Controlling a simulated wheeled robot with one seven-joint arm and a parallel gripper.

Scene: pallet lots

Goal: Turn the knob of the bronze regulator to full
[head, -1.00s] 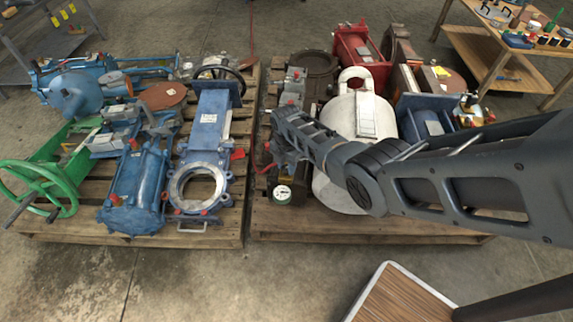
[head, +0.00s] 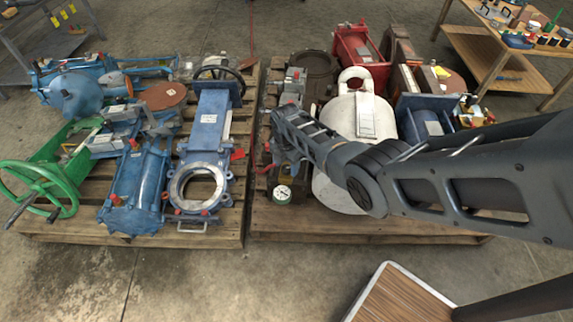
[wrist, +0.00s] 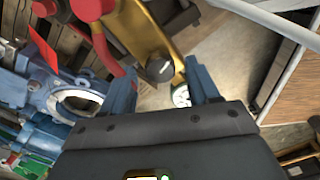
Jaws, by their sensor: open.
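The bronze regulator (wrist: 146,32) shows in the wrist view as a gold-coloured body running down from the top. Its dark round knob (wrist: 160,68) faces me near the middle of the picture. My gripper (wrist: 161,80) is open, with one finger on each side of the knob in the picture. I cannot tell whether either finger touches it. In the head view my arm hides most of the regulator.
A red handle (wrist: 92,10) is close by at the upper left of the wrist view. A large white vessel (head: 357,115) stands beside my arm on the right pallet (head: 350,224). The left pallet (head: 110,238) holds blue valves and a green handwheel.

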